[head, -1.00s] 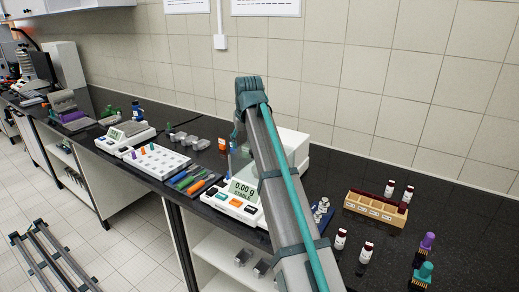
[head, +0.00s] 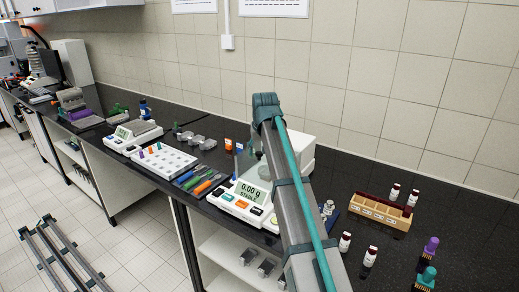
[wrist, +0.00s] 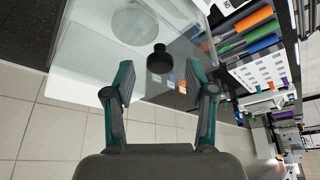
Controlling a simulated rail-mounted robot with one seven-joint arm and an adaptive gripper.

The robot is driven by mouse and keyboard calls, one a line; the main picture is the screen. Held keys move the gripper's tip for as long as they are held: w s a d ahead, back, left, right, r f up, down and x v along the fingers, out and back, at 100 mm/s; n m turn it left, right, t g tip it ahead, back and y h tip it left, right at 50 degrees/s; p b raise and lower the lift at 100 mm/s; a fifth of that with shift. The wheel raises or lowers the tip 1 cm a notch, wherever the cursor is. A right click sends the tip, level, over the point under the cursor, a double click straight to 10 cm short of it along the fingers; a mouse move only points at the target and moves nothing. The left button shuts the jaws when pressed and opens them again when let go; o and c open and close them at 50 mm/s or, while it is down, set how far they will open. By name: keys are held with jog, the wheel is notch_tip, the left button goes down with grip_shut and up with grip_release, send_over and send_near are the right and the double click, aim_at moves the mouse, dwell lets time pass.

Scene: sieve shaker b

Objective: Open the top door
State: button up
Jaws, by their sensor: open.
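The balance (head: 240,207) stands on the black bench in the head view, its display reading 0.00 g, with a clear glass chamber (head: 244,163) partly hidden behind my arm. In the wrist view, the glass top door (wrist: 95,45) appears as a clear panel with a round pan visible through it. A black knob (wrist: 160,60) stands on the glass. My gripper (wrist: 160,82) is open and empty, one finger on each side of the knob's line. The knob appears just beyond the fingertips; contact is not visible.
The tiled wall (head: 400,110) rises close behind the bench.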

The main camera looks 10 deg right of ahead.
jog(key=shift+w+f, duration=0.2)
jog(key=shift+f, duration=0.35)
grip_shut()
